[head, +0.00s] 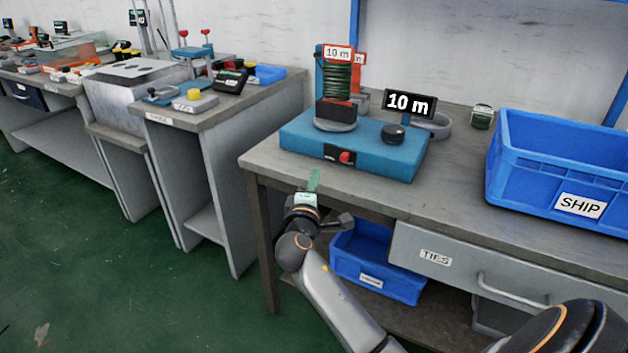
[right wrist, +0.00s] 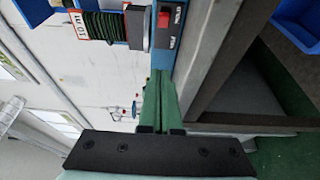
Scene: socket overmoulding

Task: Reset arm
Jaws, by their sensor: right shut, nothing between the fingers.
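My right gripper (head: 313,181) is in front of the grey bench's front edge, at its left part. Its green fingers point up towards the blue winding machine and are apart from it. In the right wrist view the fingers (right wrist: 160,104) are together with nothing between them. The blue machine (head: 380,158) carries a dark green cable coil (head: 337,83) with a "10 m" tag. My left gripper is not in view.
A blue SHIP crate (head: 548,158) stands on the bench's right side. A TIES drawer (head: 465,272) is below the bench top, and a blue bin (head: 372,262) sits under it. A "10 m" display (head: 409,104) stands behind the machine. Other benches (head: 215,112) stand left.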

